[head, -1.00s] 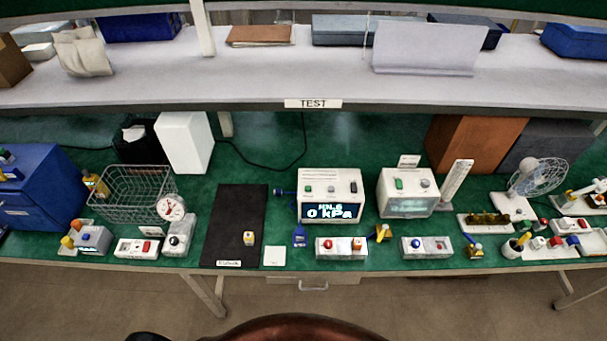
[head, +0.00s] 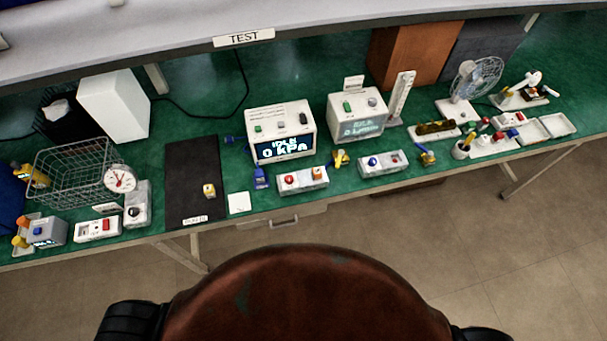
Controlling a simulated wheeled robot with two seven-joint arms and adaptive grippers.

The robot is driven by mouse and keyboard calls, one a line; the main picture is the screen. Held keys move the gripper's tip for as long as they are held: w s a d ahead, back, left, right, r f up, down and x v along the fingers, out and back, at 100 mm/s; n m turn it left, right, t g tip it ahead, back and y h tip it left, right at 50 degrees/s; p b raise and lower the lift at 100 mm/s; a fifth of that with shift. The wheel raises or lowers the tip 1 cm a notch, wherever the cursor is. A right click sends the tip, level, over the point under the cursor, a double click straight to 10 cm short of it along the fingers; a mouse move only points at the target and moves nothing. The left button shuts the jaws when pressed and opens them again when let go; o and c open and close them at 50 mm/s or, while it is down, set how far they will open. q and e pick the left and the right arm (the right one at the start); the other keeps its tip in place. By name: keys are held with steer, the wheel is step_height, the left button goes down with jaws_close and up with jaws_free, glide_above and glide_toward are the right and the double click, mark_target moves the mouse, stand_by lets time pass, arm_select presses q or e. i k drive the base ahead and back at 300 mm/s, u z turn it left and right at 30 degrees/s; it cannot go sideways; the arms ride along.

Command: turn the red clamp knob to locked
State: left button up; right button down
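A round red knob (head: 289,179) sits on the left of a low white box (head: 303,184) at the front of the green bench, and an orange button (head: 317,172) is on its right. I cannot read whether the knob is at locked. The box stands in front of a white tester (head: 282,133) whose lit screen reads IDLE and 0 kPa. Neither gripper is in view.
The green bench (head: 215,103) runs across under a shelf edge labelled TEST (head: 244,38). A black mat (head: 192,168), wire basket (head: 77,172), another box with a blue knob (head: 373,162) and a fan (head: 473,80) stand along it. The floor (head: 450,235) in front is clear.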

mark_target(290, 180)
steer(key=k, duration=0.5)
steer(key=u, duration=0.9)
steer(key=i, duration=0.75)
steer(key=u, duration=0.15)
